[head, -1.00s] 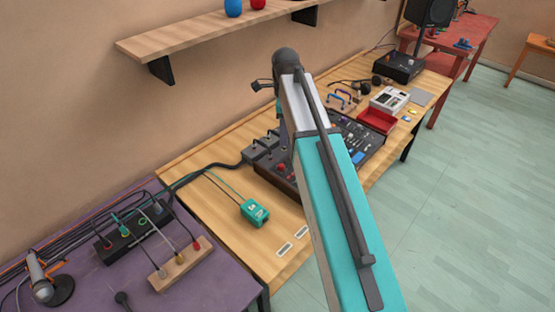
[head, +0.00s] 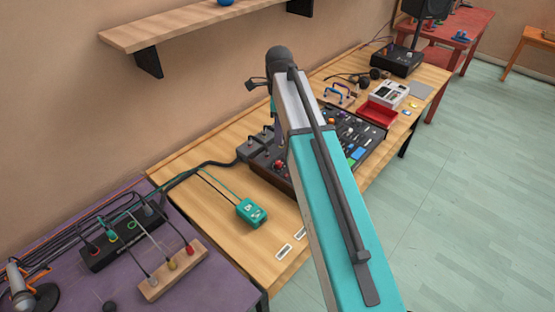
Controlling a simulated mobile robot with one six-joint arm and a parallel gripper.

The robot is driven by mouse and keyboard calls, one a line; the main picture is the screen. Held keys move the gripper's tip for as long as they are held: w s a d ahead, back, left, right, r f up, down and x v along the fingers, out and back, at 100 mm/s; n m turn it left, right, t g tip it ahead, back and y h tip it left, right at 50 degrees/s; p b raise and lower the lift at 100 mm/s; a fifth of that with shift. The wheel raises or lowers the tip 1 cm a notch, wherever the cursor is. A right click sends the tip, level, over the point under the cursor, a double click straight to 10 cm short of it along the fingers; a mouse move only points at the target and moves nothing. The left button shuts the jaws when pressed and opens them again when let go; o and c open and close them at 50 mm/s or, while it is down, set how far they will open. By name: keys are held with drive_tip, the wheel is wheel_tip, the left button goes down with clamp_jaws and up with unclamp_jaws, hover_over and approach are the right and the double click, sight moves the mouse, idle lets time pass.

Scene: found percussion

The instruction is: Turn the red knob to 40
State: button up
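A dark mixing console (head: 368,141) with a wooden side and many coloured knobs and sliders stands on the long wooden table. A small red knob (head: 280,164) shows near its left end, too small to read its pointer or any scale. My teal and grey arm (head: 325,190) rises from the bottom of the view and crosses in front of the console, hiding its middle. The arm's far part bends down behind the dark joint at the top. My gripper cannot be made out behind the arm, so its fingers and any contact with the knob are hidden.
On the wooden table (head: 205,215), a teal box (head: 251,212) with cables stands left of the console, and a red tray (head: 377,113) lies beyond it. A purple table (head: 215,270) is at lower left. A shelf (head: 180,27) overhangs at upper left. Open floor lies right.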

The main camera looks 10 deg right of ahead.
sight(278, 162)
drive_tip(key=shift+f+p, duration=1.9)
drive_tip(key=shift+f, duration=4.9)
clamp_jaws()
